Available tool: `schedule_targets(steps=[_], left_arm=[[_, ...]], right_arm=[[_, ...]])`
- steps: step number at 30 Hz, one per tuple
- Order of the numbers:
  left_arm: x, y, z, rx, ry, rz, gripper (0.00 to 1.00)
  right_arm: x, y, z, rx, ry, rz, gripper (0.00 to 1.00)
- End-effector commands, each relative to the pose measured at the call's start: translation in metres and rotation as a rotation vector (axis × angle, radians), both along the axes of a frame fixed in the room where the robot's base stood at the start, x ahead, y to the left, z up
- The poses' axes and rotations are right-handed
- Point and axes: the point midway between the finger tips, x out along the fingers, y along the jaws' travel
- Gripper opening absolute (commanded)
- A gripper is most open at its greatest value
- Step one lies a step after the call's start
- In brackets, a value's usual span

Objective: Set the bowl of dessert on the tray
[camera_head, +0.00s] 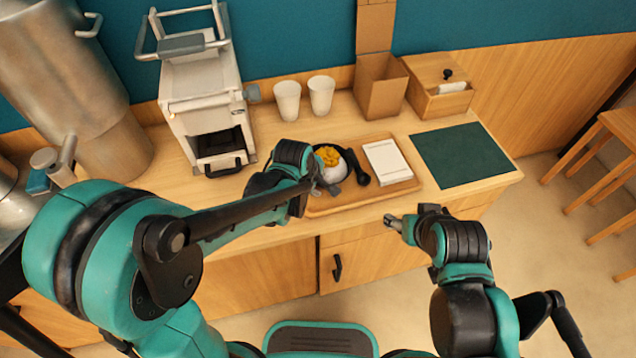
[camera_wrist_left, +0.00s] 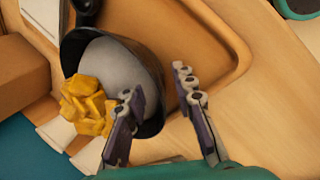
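The dessert bowl (camera_head: 344,151) is dark, with a pale rounded mass and yellow chunks (camera_head: 327,155) on top. It is over the left part of the wooden tray (camera_head: 404,188); I cannot tell whether it rests there. The left wrist view shows the dark bowl (camera_wrist_left: 150,75) and yellow chunks (camera_wrist_left: 88,105) close up. My left gripper (camera_head: 325,188) is at the bowl's near side. Its fingers (camera_wrist_left: 163,112) are apart, one over the bowl's inside and one outside, with the rim between them. My right gripper (camera_head: 392,221) is empty in front of the tray; its opening is unclear.
A white pad (camera_head: 388,162) lies on the tray's right part, with a dark rounded piece (camera_head: 361,178) beside the bowl. Two white cups (camera_head: 288,101), a cardboard box (camera_head: 381,88) and a wooden box (camera_head: 440,100) stand behind. A green mat (camera_head: 461,155) is at right. A machine (camera_head: 203,110) stands left.

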Motion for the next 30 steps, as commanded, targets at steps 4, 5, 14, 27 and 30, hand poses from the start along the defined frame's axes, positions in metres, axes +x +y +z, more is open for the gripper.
schedule_targets(steps=[4,5,14,27,30], left_arm=[[-0.008,0.004,0.021,0.0,0.0,0.0,0.26],[-0.01,0.005,0.027,0.0,0.0,0.0,0.26],[-0.035,0.017,0.087,0.0,0.0,0.0,0.26],[-0.05,0.029,0.114,0.021,-0.017,-0.034,0.26],[-0.064,0.049,0.126,0.093,-0.069,-0.148,0.26]], right_arm=[[0.0,0.0,0.011,0.0,0.0,0.0,0.6],[0.0,0.0,0.014,0.0,0.0,0.0,0.6],[0.0,0.0,0.041,0.0,0.0,0.0,0.6],[0.0,0.0,0.049,0.0,0.0,0.0,0.6],[0.0,0.0,0.048,0.0,0.0,0.0,0.6]])
